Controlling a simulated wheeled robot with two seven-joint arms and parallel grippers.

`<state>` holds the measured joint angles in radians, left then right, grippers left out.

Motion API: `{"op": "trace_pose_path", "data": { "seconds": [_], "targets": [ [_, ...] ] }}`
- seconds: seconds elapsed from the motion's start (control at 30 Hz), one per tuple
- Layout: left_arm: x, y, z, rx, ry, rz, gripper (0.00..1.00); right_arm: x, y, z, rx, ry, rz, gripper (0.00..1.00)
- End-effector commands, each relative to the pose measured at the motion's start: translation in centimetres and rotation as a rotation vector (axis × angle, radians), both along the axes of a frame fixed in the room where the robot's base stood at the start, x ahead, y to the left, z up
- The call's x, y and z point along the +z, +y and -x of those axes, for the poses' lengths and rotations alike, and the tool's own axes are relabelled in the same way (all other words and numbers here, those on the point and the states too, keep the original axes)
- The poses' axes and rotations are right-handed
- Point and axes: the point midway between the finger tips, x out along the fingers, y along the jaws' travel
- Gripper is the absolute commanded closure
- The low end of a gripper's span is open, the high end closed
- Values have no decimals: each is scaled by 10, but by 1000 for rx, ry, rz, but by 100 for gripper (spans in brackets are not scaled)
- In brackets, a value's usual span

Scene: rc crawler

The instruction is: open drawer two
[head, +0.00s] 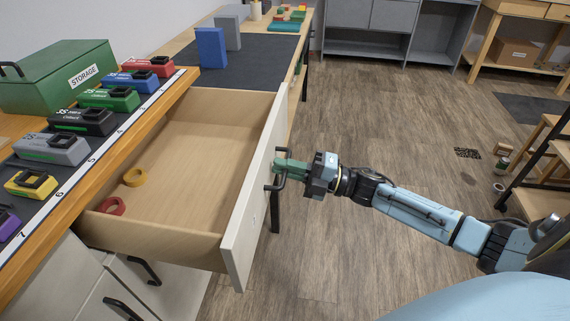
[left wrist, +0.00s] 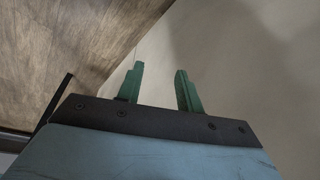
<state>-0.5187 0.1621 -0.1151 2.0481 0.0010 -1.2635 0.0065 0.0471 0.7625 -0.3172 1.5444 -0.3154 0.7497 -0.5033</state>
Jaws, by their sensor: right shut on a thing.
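A wooden drawer with a white front (head: 253,205) stands pulled out from the workbench in the head view. Its inside is light wood, and a yellow ring (head: 134,177) and a red ring (head: 112,206) lie in it. My right gripper (head: 285,168) has green fingers and is shut on the drawer's dark handle (head: 273,180). The fingers partly hide the handle. Any number on the drawer front cannot be read. My left gripper (left wrist: 160,88) shows in the left wrist view with its two green fingers apart and nothing between them.
On the bench top (head: 176,93) stand a green STORAGE box (head: 50,78) and a row of coloured battery-like packs on a numbered strip. Closed drawers with dark handles (head: 145,270) are below.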

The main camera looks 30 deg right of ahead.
Motion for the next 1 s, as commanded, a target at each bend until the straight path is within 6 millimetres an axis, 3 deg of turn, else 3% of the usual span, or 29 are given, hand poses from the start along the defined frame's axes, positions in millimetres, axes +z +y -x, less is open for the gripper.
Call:
{"op": "trace_pose_path", "data": {
  "seconds": [0.47, 0.5, 0.53, 0.83, 1.0],
  "targets": [
    [1, 0, 0, -1, 0, 0, 64, 1, -1, 1, 8, -1, 1, 100],
    [1, 0, 0, -1, -1, 0, 64, 1, -1, 1, 7, -1, 1, 87],
    [1, 0, 0, -1, -1, 0, 64, 1, -1, 1, 7, -1, 1, 85],
    [1, 0, 0, -1, -2, 0, 64, 0, -3, 3, 7, 0, 0, 85],
    [2, 0, -1, -1, -7, 1, 64, -4, -19, 16, 5, 3, 2, 85]
  ]
}}
